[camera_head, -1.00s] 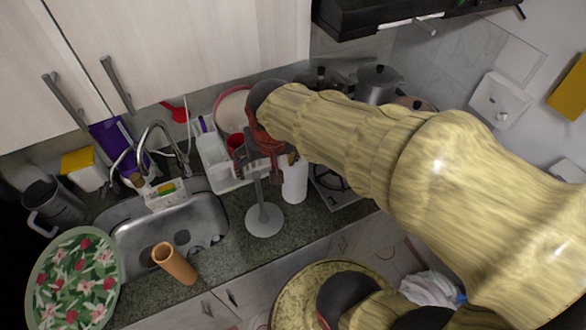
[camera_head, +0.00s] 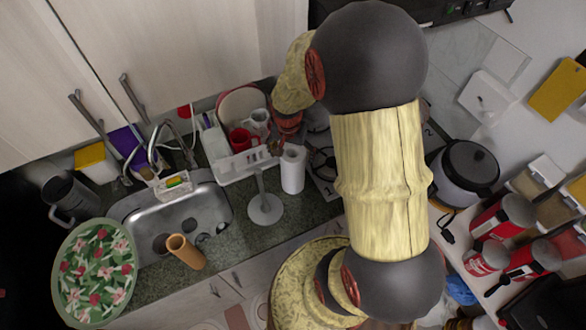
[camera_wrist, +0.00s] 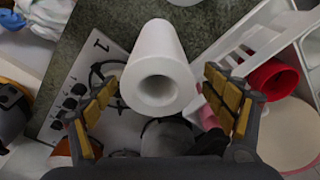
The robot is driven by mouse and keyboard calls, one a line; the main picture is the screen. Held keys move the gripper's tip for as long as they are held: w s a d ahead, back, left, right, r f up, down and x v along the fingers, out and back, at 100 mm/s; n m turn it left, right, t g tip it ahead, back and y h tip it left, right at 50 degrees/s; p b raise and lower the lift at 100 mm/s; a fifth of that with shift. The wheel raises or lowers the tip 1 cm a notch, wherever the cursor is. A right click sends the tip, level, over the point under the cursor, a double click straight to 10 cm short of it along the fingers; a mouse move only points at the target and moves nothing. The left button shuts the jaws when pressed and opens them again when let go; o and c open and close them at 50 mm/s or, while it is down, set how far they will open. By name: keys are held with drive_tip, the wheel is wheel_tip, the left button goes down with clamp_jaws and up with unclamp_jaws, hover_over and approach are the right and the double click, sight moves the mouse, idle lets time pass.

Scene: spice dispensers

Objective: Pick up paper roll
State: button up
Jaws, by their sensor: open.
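The white paper roll (camera_head: 292,170) stands upright on the dark counter, between the dish rack and the stove. In the wrist view the paper roll (camera_wrist: 160,50) shows with its hollow end towards the camera. My gripper (camera_wrist: 160,100) is open, with one yellow-padded finger on each side of the roll's near end. I see clear gaps between the fingers and the roll, and the gripper holds nothing. In the head view my gripper (camera_head: 286,128) is small and partly hidden, just behind the top of the roll.
A grey stand (camera_head: 264,208) with a round base is left of the roll. The white dish rack (camera_head: 240,165) holds a red cup (camera_head: 240,139) close by. The stove (camera_wrist: 100,75) is on the other side. A brown cylinder (camera_head: 186,251) is by the sink (camera_head: 180,215).

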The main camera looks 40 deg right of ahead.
drive_tip(key=f, duration=0.4)
drive_tip(key=shift+w+d+f, duration=0.1)
drive_tip(key=shift+d+f, duration=0.05)
drive_tip(key=shift+d, duration=0.25)
drive_tip(key=shift+c, duration=0.5)
drive_tip(key=c, duration=1.5)
drive_tip(key=shift+c, duration=0.5)
